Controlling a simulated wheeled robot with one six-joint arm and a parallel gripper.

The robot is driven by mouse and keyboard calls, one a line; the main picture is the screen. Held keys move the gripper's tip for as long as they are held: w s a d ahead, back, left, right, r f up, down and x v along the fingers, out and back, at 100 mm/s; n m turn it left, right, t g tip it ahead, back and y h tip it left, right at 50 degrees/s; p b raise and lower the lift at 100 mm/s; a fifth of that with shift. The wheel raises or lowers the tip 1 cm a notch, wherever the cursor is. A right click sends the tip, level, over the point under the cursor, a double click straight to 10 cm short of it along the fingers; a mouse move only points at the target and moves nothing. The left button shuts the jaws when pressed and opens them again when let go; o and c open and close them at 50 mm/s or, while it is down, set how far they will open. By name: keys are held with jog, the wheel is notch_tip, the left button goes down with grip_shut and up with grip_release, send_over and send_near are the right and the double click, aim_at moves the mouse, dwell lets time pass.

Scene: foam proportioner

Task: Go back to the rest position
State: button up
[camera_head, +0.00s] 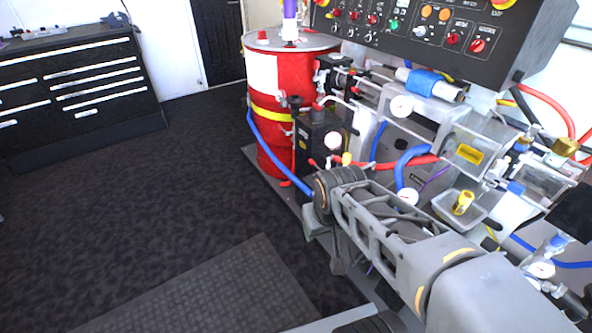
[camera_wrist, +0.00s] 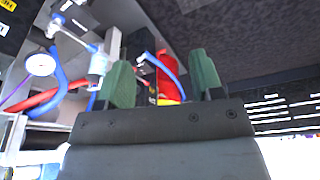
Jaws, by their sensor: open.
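My gripper shows in the wrist view (camera_wrist: 162,85) with its two green fingers standing apart and nothing between them. Behind the gap, the red drum (camera_wrist: 170,85) and a blue hose are visible at a distance. In the head view my arm reaches from the lower right toward the middle, in front of the foam proportioner (camera_head: 430,135). The gripper's fingers cannot be made out in the head view.
The red drum (camera_head: 272,140) with a yellow band stands left of the machine. Gauges, hoses and a small tray (camera_head: 448,212) lie close beside my arm. A black control panel (camera_head: 420,35) overhangs the machine. A black tool cabinet (camera_head: 75,90) stands far left. The dark floor (camera_head: 130,200) between is clear.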

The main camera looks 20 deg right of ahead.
notch_tip(320, 180, up, 20)
jog(key=p, duration=1.8)
jog(key=shift+s+a+f+t, duration=0.15)
jog(key=shift+f+t, duration=0.1)
jog(key=shift+t, duration=0.05)
